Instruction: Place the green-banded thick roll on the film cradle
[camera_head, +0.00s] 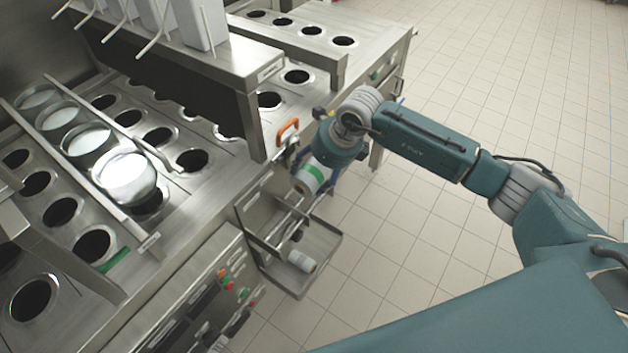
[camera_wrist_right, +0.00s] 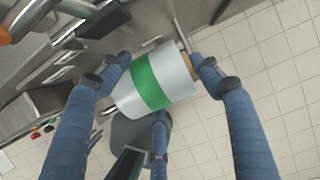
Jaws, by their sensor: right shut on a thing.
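The green-banded thick roll (camera_head: 311,177) is white with a green stripe. My right gripper (camera_head: 322,176) is shut on it and holds it tilted, above the film cradle (camera_head: 320,262) on the machine's side. In the right wrist view the roll (camera_wrist_right: 178,70) lies between the blue fingers of the gripper (camera_wrist_right: 160,75), its brown core end toward the right. The cradle is an open metal tray with rods across it; its back part is partly hidden by the roll and gripper. The roll appears apart from the cradle. My left gripper is not in view.
A smaller white roll (camera_head: 302,261) lies in the lower part of the cradle. An orange handle (camera_head: 288,128) stands close to my right gripper, at the machine's edge. The control panel (camera_head: 215,295) is at the lower left. Tiled floor (camera_head: 500,90) is clear at right.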

